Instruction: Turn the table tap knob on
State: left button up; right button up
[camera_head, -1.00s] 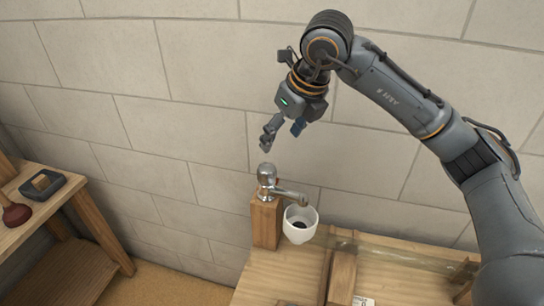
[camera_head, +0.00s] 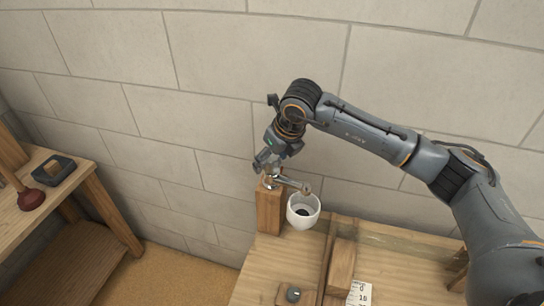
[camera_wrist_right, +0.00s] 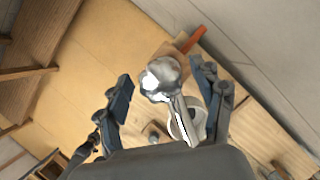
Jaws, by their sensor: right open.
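The tap is a chrome fixture with a rounded knob and a spout (camera_head: 291,184), mounted on a wooden block (camera_head: 268,211). The tap's knob (camera_wrist_right: 161,76) shows in the right wrist view between the two fingers of my right gripper. My right gripper (camera_head: 266,167) is open and around the top of the tap in the head view, where it hides most of the knob. In the wrist view its fingers stand apart on either side of the knob, with gaps on both sides. A red-orange piece (camera_wrist_right: 193,39) sticks out by the tap. My left gripper is not in view.
A white cup (camera_head: 303,211) stands under the spout. The wooden table (camera_head: 257,269) carries wooden rails (camera_head: 341,266) and a white numbered card (camera_head: 360,293). A side bench at left holds a plunger (camera_head: 30,198) and a dark tray (camera_head: 54,170). A block wall rises behind.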

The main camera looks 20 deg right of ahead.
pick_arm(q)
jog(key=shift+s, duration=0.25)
pick_arm(e)
jog(key=shift+c, duration=0.2)
jog(key=c, duration=1.1)
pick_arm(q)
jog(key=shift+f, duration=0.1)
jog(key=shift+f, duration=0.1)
